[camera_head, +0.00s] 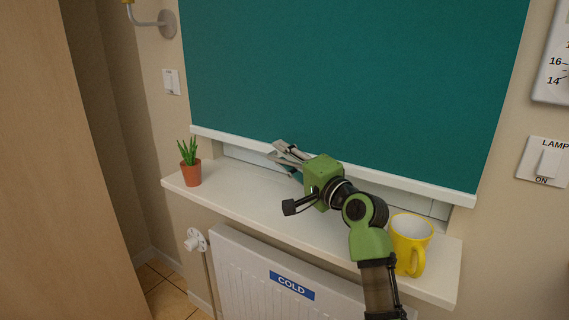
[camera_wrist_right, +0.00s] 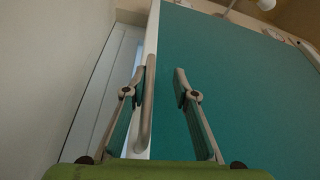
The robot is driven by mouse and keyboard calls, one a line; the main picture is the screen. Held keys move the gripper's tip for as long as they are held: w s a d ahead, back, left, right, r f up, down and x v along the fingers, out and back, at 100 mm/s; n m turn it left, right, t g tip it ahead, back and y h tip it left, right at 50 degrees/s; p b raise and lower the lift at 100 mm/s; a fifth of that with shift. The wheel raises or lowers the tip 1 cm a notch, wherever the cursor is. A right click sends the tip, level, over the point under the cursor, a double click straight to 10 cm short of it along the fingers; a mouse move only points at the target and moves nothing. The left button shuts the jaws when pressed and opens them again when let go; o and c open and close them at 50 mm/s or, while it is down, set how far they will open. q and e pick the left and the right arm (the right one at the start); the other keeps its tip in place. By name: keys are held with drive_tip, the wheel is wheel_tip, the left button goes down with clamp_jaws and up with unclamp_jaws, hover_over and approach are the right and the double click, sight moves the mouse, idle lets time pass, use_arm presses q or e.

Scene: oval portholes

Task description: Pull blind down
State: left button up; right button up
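The teal blind (camera_head: 350,80) hangs down over the window, with a white bottom bar (camera_head: 420,187) a little above the sill. My right gripper (camera_head: 282,152) is at the bar, left of its middle. In the right wrist view the gripper (camera_wrist_right: 160,80) has its two fingers apart. A grey-beige handle (camera_wrist_right: 147,105) on the bar's edge shows between the fingers, closer to the left one. Whether a finger touches it, I cannot tell. The teal blind fills the right of that view (camera_wrist_right: 240,80). My left gripper is out of view.
On the white sill (camera_head: 250,205) stand a potted plant (camera_head: 190,171) at the left and a yellow mug (camera_head: 409,245) at the right, beside my right arm. A radiator (camera_head: 245,270) marked COLD is below. A lamp switch (camera_head: 546,162) is on the right wall.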

wheel_tip(320, 180, up, 8)
drive_tip(key=shift+r, duration=0.1)
idle(0.4)
drive_tip(key=shift+s+d, duration=0.1)
drive_tip(key=p+v, duration=0.3)
drive_tip(key=v, duration=1.2)
drive_tip(key=shift+s+p, duration=0.3)
drive_tip(key=shift+p, duration=0.1)
idle(0.5)
drive_tip(key=shift+d, duration=0.1)
drive_tip(key=shift+p, duration=0.35)
